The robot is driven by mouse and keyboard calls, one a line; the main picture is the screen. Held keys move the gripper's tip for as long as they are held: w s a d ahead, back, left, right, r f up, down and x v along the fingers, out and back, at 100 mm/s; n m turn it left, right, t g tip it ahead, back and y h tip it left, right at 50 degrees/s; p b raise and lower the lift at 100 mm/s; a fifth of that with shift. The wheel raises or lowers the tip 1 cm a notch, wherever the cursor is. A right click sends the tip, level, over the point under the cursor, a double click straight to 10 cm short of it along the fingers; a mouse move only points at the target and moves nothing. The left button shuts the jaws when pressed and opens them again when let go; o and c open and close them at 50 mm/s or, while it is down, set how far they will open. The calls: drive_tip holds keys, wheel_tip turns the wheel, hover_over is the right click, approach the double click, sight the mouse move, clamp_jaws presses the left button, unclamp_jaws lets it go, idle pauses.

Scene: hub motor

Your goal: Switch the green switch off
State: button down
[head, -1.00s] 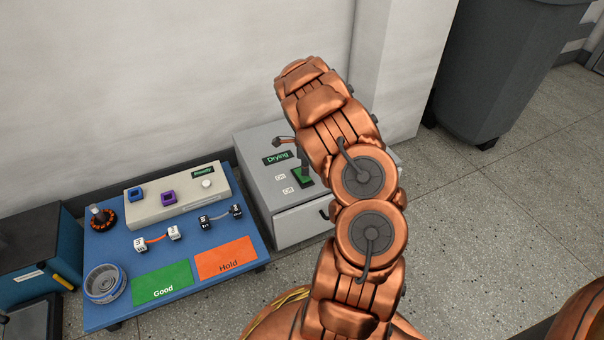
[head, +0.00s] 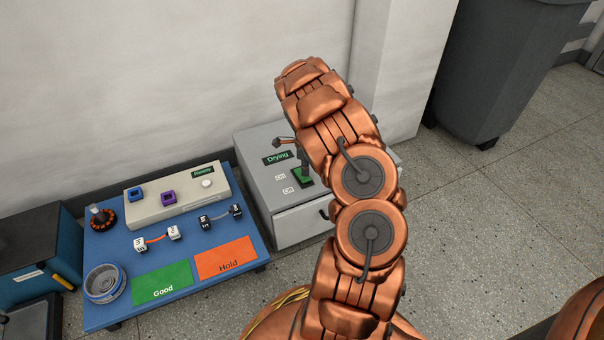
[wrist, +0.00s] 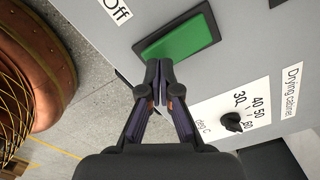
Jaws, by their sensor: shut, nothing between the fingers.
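The green switch (wrist: 180,42) is a rocker in a dark frame on the grey drying cabinet. In the wrist view it fills the upper middle, with an "Off" label (wrist: 117,10) at its upper left. In the head view the green switch (head: 303,176) shows on the cabinet top, partly behind my arm. My gripper (wrist: 158,68) is shut and empty, its fingertips at the switch's near edge. I cannot tell whether they touch it. In the head view my gripper (head: 304,164) is mostly hidden by my arm.
The cabinet (head: 256,170) has a "Drying" display (head: 276,157), and a dial (wrist: 232,122) is beside the switch. A blue table (head: 110,240) on the left bears a tester, small parts, and green and orange pads. A grey bin (head: 490,70) stands at the back right. Floor on the right is clear.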

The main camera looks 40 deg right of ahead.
sight(305, 178)
drive_tip(key=shift+f+b, duration=0.3)
drive_tip(key=shift+f, duration=0.75)
idle(0.7)
drive_tip(key=shift+r+p, duration=1.15)
drive_tip(key=shift+r, duration=2.35)
